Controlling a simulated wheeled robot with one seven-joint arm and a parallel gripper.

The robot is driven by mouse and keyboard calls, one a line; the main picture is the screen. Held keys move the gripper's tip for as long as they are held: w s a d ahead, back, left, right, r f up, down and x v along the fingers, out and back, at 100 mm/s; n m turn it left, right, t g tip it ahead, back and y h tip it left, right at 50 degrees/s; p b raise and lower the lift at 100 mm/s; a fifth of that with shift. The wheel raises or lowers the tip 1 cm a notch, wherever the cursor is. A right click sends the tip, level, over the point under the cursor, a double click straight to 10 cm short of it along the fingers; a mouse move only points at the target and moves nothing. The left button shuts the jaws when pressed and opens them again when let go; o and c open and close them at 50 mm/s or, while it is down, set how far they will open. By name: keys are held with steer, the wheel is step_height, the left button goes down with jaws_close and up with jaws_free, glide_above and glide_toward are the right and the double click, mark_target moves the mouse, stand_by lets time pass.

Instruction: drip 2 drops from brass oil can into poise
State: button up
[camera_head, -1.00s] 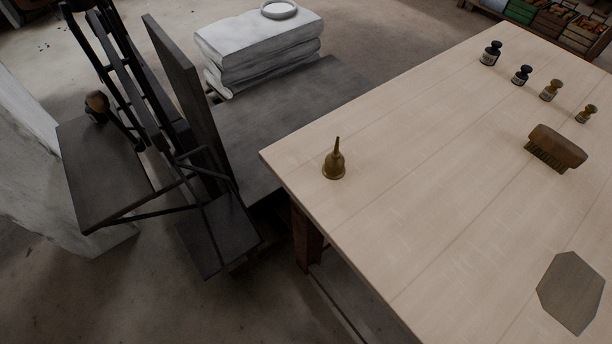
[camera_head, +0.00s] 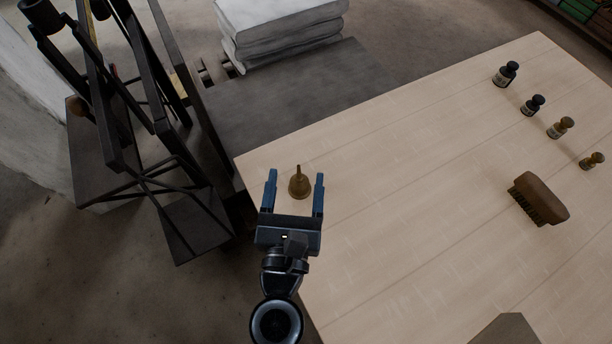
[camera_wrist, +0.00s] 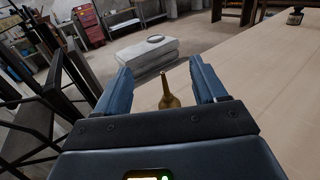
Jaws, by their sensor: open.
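The brass oil can (camera_head: 299,186) stands upright near the left corner of the wooden table, its thin spout pointing up. In the wrist view the oil can (camera_wrist: 169,96) shows between the fingers, its lower part hidden by the gripper body. My gripper (camera_head: 294,188) is open, its two blue fingers (camera_wrist: 162,84) on either side of the can in the picture. Nothing shows as gripped, and I cannot tell if a finger touches the can. The poise is not clearly identifiable; a dark beam scale frame (camera_head: 115,100) with hanging plates stands left of the table.
Dark and amber bottles (camera_head: 506,74) line the table's far right side. A wooden brush (camera_head: 541,196) lies at the right. White stacked sacks (camera_head: 280,30) rest on a dark platform (camera_head: 300,95) behind the table. The table's middle is clear.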

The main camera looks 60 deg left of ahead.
mark_target(298, 188)
step_height(298, 188, down, 8)
steer(key=b, duration=0.5)
steer(key=shift+w+a+r, duration=0.3)
steer(key=shift+a, duration=0.1)
steer(key=shift+p+x, duration=0.4)
steer(key=shift+x, duration=2.8)
steer(key=shift+f, duration=0.1)
steer(key=shift+c, duration=0.4)
steer(key=c, duration=1)
step_height(298, 188, up, 10)
steer(key=p, duration=0.7)
steer(key=shift+p, duration=0.3)
